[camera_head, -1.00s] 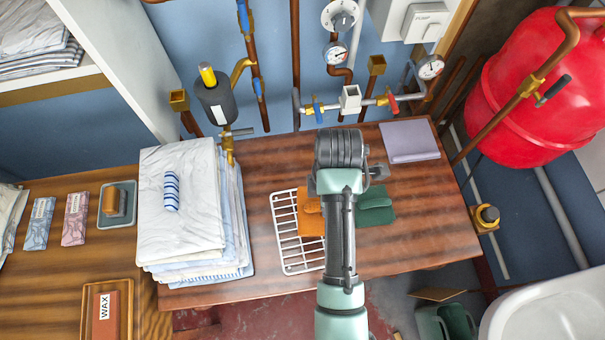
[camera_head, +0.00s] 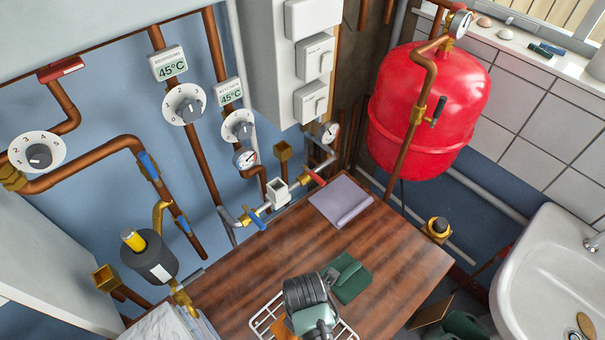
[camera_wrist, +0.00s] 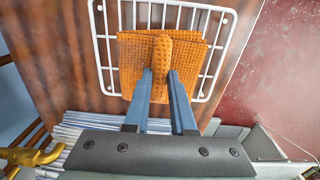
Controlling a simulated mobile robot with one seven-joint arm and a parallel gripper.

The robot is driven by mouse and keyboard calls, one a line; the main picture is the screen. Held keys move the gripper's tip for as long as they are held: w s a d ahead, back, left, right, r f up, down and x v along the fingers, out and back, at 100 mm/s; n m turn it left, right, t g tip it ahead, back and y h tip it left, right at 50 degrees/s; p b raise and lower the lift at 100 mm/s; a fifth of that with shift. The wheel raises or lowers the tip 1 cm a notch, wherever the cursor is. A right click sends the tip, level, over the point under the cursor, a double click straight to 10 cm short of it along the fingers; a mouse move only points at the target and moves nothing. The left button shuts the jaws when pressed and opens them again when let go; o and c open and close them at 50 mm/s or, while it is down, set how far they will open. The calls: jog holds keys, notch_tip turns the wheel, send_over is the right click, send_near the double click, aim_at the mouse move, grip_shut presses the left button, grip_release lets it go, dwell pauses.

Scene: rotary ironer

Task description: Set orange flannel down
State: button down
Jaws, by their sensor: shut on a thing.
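The orange flannel (camera_wrist: 160,62) has a waffle texture and a raised fold in its middle. In the wrist view my gripper (camera_wrist: 160,78) is shut on that fold, a finger on each side. The flannel lies over the bars of a white wire rack (camera_wrist: 100,45); I cannot tell whether its whole underside touches them. In the head view only a small piece of the flannel (camera_head: 284,328) shows, beside my wrist, which hides the fingertips. The white rack (camera_head: 262,321) is partly hidden there too.
A green folded cloth (camera_head: 350,285) lies right beside the rack on the wooden table (camera_head: 395,250). A mauve cloth (camera_head: 335,203) lies at the back. A stack of white linen (camera_head: 165,325) stands at the left. Pipes and valves (camera_head: 278,193) line the wall behind.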

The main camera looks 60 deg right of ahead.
jog(key=shift+f, duration=1.8)
jog(key=shift+f, duration=0.2)
jog(key=c, duration=0.8)
grip_release()
jog(key=shift+o, duration=0.2)
jog(key=shift+r, duration=0.15)
notch_tip(320, 180, up, 12)
jog(key=shift+r, duration=0.1)
jog(key=shift+w, duration=0.1)
